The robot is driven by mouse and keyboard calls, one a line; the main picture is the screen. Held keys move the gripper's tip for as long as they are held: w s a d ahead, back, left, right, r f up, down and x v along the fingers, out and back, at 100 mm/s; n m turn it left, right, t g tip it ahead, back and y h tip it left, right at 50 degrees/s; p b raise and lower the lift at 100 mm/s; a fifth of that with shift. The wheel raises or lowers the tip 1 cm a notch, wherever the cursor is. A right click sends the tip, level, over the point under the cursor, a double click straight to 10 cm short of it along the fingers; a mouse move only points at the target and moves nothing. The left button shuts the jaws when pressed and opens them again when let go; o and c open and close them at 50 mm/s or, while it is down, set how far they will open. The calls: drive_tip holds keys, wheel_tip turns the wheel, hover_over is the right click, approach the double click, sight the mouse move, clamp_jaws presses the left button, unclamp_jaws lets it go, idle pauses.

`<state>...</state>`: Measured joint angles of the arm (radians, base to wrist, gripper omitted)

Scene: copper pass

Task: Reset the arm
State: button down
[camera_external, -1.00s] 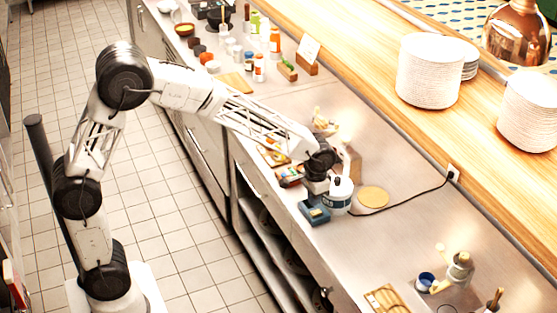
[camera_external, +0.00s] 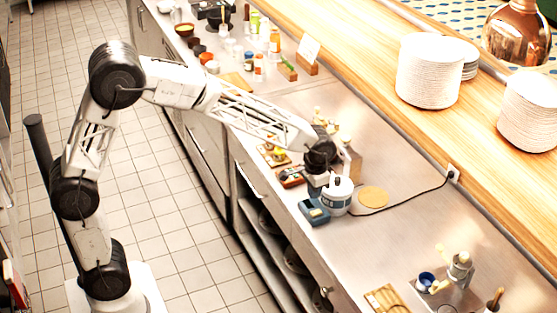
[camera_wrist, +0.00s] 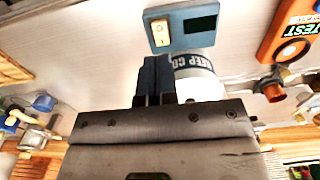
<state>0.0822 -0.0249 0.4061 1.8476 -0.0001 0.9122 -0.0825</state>
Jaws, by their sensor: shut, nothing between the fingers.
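My gripper (camera_wrist: 157,82) shows in the wrist view with its dark fingers together and nothing between them. Just past the fingertips lie a blue box (camera_wrist: 206,25) with a pale rocker switch and dark display, and a white canister (camera_wrist: 199,84) with a blue lettered band. In the external view my arm reaches over the steel counter (camera_external: 400,225). My wrist hangs just behind the canister (camera_external: 337,198) and the blue box (camera_external: 313,212). The fingertips are hidden there, and I cannot tell if they touch anything.
An orange tester (camera_wrist: 290,30) lies close by, at right in the wrist view. A round tan disc (camera_external: 373,197) lies right of the canister, with a black cable (camera_external: 425,193) behind. Plate stacks (camera_external: 428,72) stand on the wooden shelf. The counter's front middle is clear.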

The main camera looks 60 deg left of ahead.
drive_tip(key=s+a+r+t, duration=0.1)
drive_tip(key=s+r, duration=0.2)
drive_tip(key=s, duration=1)
drive_tip(key=s+a+r, duration=0.2)
drive_tip(key=s+r, duration=0.1)
drive_tip(key=s, duration=1)
drive_tip(key=s+a+r+t, duration=0.1)
drive_tip(key=s+r, duration=0.3)
drive_tip(key=s, duration=0.9)
drive_tip(key=shift+a+t, duration=0.3)
drive_tip(key=shift+a, duration=0.3)
drive_tip(key=shift+w+r, duration=0.15)
drive_tip(key=shift+w, duration=0.05)
